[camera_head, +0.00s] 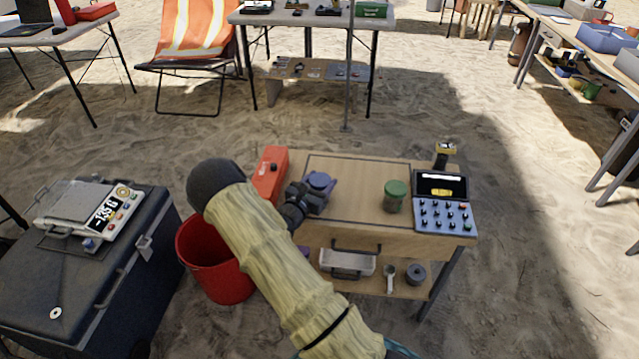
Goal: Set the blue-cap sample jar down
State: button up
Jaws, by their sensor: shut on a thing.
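The blue-cap sample jar (319,181) is at the left part of the small wooden table (355,208), its blue-violet cap facing up. My gripper (303,199) reaches it from the left and is shut on it. My sleeved arm comes up from the bottom of the picture. My gripper hides part of the jar's side and base. I cannot tell whether the jar touches the tabletop or hangs just above it.
A green-lidded jar (395,196) and a keypad device (443,203) stand to the right on the table. A red box (270,174) lies at its left end. A red bucket (222,275) stands below left. The table's middle is clear.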

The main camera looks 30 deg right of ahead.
jog(key=o, duration=1.1)
jog(key=shift+s+a, duration=0.1)
jog(key=shift+a, duration=0.05)
jog(key=p+v, duration=0.1)
jog(key=v, duration=1)
jog(key=shift+s+a, duration=0.25)
jog(key=shift+a, duration=0.05)
